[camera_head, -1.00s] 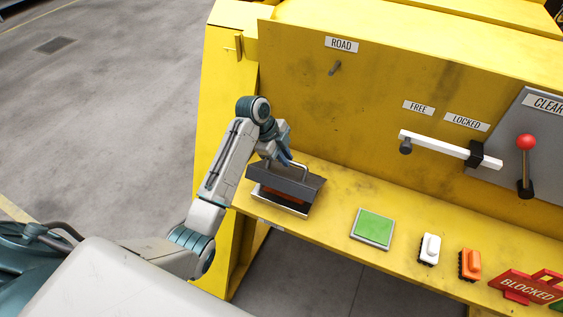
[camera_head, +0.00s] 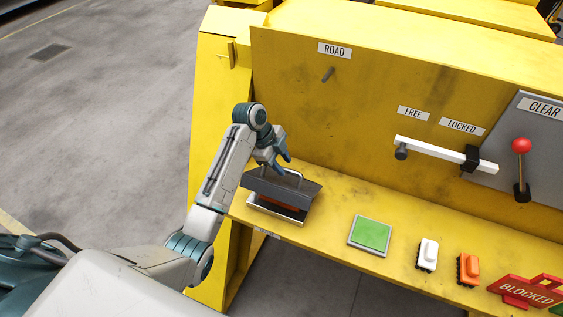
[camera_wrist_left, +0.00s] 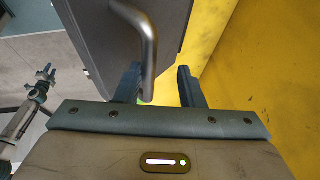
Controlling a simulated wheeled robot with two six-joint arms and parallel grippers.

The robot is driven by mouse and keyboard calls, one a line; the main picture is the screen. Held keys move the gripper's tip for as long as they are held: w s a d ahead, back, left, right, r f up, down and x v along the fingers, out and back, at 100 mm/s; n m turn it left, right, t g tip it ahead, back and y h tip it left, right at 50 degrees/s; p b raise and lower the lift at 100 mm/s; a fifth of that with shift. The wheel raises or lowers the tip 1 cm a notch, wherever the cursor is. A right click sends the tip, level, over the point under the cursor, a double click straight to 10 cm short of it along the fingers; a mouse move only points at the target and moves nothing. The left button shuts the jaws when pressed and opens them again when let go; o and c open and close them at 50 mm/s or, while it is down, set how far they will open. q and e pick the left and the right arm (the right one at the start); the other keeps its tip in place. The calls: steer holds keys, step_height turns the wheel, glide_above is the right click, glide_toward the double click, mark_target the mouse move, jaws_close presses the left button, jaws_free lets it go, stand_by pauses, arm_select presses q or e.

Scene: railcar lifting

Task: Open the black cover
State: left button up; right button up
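The black cover (camera_head: 280,187) sits at the left end of the yellow ledge. It is tilted up from its base plate (camera_head: 276,208), with a reddish-brown part showing in the gap. A metal handle (camera_head: 294,173) stands on the cover. My left gripper (camera_head: 286,161) is just above and behind the handle. In the left wrist view my left gripper (camera_wrist_left: 158,82) is open. The bent handle (camera_wrist_left: 148,50) comes down between its fingers, close to the left one, and the cover (camera_wrist_left: 108,45) shows behind. I cannot tell whether they touch.
The yellow panel (camera_head: 330,110) rises behind the ledge, with a ROAD hook (camera_head: 327,75). To the right are a green pad (camera_head: 371,235), white (camera_head: 428,254) and orange (camera_head: 468,269) blocks, a white bar (camera_head: 440,152) and a red-knobbed lever (camera_head: 522,165).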

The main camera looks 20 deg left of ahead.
arm_select(q)
steer(key=shift+s+r, duration=0.1)
steer(key=shift+r, duration=0.1)
steer(key=shift+a+r+b, duration=0.25)
steer(key=shift+r+b, duration=0.1)
steer(key=shift+r, duration=0.15)
steer(key=b+v, duration=0.2)
steer(key=v, duration=0.4)
steer(key=shift+s+a+r, duration=0.1)
steer(key=shift+a+r, duration=0.05)
steer(key=shift+a, duration=0.05)
steer(key=p+v, duration=0.1)
steer(key=v, duration=0.2)
steer(key=shift+d+r, duration=0.1)
